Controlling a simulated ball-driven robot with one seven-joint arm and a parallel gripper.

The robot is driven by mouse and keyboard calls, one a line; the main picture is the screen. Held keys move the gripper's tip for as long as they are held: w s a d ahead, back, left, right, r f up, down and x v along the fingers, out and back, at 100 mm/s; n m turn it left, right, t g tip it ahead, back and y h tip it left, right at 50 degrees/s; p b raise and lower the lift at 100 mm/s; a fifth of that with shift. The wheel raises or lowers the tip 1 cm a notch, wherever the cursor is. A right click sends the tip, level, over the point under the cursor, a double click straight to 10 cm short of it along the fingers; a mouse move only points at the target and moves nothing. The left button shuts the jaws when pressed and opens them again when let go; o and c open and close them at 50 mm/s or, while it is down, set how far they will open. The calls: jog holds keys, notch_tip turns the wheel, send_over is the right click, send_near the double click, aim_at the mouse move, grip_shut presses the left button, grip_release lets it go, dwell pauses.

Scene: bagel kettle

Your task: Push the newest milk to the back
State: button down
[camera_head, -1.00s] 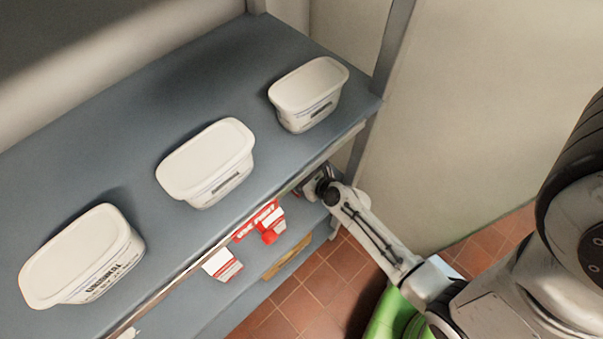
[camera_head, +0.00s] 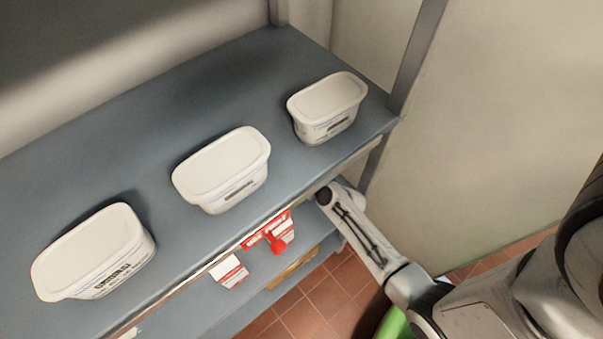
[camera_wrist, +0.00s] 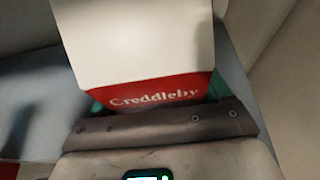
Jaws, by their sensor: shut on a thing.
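In the wrist view a milk carton (camera_wrist: 150,45) with a plain white upper part and a red band lettered "Creddleby" fills the middle. My gripper (camera_wrist: 158,97) is shut on it, with teal finger parts showing at both sides of the red band. In the head view my gripper and this carton are hidden under the upper shelf. Two red and white items, probably cartons, show below the shelf edge: one at the left (camera_head: 231,271) and one at the right (camera_head: 287,224), near a red cap. Which milk is newest cannot be read.
The upper shelf (camera_head: 170,135) overhangs my gripper and carries three white tubs, at left (camera_head: 95,250), middle (camera_head: 222,168) and right (camera_head: 328,105). A grey post (camera_head: 418,50) and a pale wall (camera_head: 490,140) stand at the right.

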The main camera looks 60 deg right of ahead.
jog(key=shift+w+d+r+b, duration=0.1)
jog(key=shift+w+d+b, duration=0.2)
jog(key=shift+w, duration=0.95)
jog(key=shift+w+d+b, duration=0.15)
jog(key=shift+w+d, duration=0.3)
jog(key=shift+w, duration=0.85)
jog(key=shift+w+d+r+b, duration=0.1)
jog(key=shift+w+d+b, duration=0.2)
jog(key=shift+w, duration=0.95)
jog(key=shift+w+d+b, duration=0.35)
jog(key=shift+w+b, duration=0.1)
jog(key=shift+w, duration=0.75)
jog(key=shift+w+d+b, duration=0.4)
jog(key=shift+w+b, duration=0.1)
jog(key=shift+w, duration=0.7)
jog(key=shift+w+d+b, duration=0.35)
jog(key=shift+w+b, duration=0.1)
jog(key=shift+w, duration=0.75)
jog(key=shift+f, duration=0.1)
grip_release()
jog(key=shift+s+f, duration=0.1)
jog(key=shift+f, duration=0.05)
jog(key=shift+s+a+f, duration=0.1)
jog(key=shift+f, duration=0.1)
jog(key=p+v, duration=0.4)
jog(key=v, duration=0.6)
jog(key=shift+s+r, duration=0.3)
jog(key=shift+a, duration=0.1)
